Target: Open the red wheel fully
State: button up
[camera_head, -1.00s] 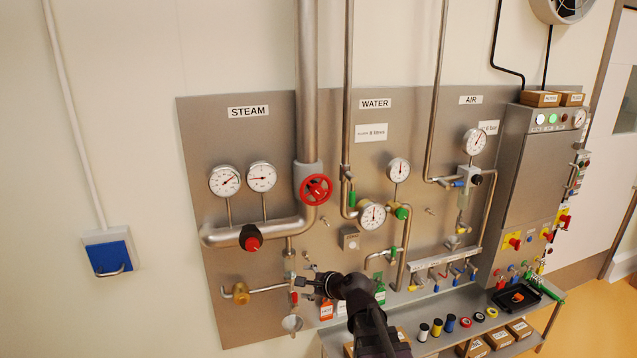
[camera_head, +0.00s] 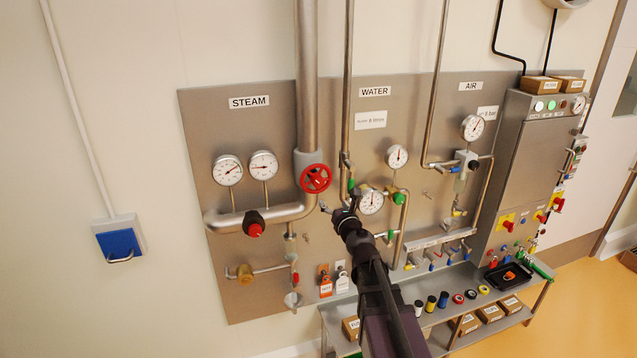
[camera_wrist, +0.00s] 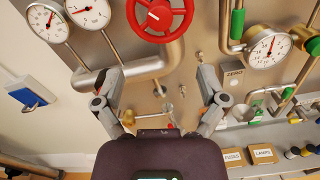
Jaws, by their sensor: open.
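The red wheel (camera_head: 315,178) is a spoked handwheel on the thick steam pipe, under the STEAM section of the steel panel. It also shows at the top of the wrist view (camera_wrist: 160,14), partly cut off by the upper edge. My gripper (camera_head: 338,207) is just below and right of the wheel in the head view, apart from it. In the wrist view my gripper (camera_wrist: 160,80) has its two fingers spread wide with nothing between them, below the wheel. How far the fingertips stand from the panel is hard to tell.
A red-capped black knob (camera_head: 254,224) sits left of the wheel. Two steam gauges (camera_head: 228,170) are further left. A water gauge (camera_head: 370,200) and green valve (camera_head: 399,198) are close to the right of my gripper. A bench (camera_head: 410,316) with spools and boxes stands below.

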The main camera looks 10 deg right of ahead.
aim_at(319, 184)
jog(key=shift+w, duration=0.1)
jog(key=w, duration=0.4)
jog(key=w+a, duration=0.1)
jog(key=w, duration=0.4)
jog(key=w+a, duration=0.1)
jog(key=w, duration=0.3)
jog(key=shift+w, duration=0.25)
jog(key=c, duration=1.2)
